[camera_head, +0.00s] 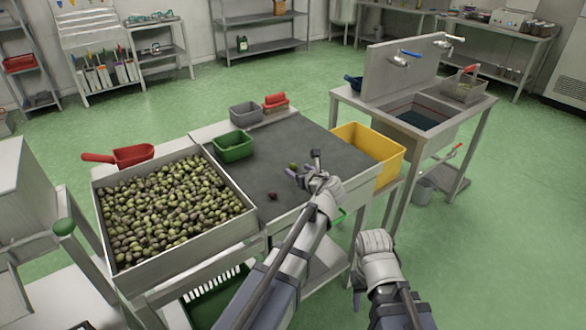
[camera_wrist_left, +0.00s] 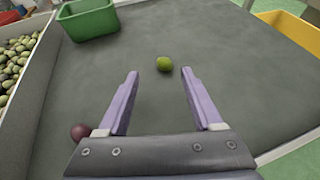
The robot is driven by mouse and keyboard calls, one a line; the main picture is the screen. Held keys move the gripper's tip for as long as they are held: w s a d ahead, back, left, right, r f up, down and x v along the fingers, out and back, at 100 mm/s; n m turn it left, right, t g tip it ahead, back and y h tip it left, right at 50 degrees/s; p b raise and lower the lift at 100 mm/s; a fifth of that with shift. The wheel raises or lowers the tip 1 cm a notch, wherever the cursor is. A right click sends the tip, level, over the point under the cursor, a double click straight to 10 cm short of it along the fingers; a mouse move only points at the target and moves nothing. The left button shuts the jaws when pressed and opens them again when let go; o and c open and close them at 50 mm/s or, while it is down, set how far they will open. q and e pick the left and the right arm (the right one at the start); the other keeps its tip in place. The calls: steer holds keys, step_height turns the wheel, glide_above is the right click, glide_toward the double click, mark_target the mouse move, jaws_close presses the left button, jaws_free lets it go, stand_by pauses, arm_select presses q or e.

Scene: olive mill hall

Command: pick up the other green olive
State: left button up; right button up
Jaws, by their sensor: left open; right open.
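A green olive (camera_wrist_left: 164,64) lies on the dark grey sorting surface (camera_head: 285,150), just beyond and between the open fingertips of my left gripper (camera_wrist_left: 160,75). In the head view the olive (camera_head: 293,166) shows beside the tips of my left gripper (camera_head: 303,168). A dark reddish olive (camera_wrist_left: 81,132) lies left of the left gripper; it also shows in the head view (camera_head: 272,196). My left gripper is empty. My right gripper (camera_head: 374,243) is low at the right, away from the table; its fingers are hard to make out.
A tray full of olives (camera_head: 238,229) stands left of the surface. A yellow bin (camera_head: 371,142) is at the right, before a sink (camera_head: 424,112). A red scoop (camera_head: 133,155) lies behind the tray.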

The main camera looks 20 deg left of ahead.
mark_target(294, 166)
arm_select(q)
steer(key=b+x, duration=0.1)
steer(key=x, duration=0.1)
steer(key=b+x, duration=0.1)
steer(key=x, duration=0.2)
steer(key=shift+w+d+f, duration=0.2)
steer(key=shift+w+d, duration=0.05)
steer(key=shift+d, duration=0.05)
steer(key=shift+r, duration=0.1)
jaws_close()
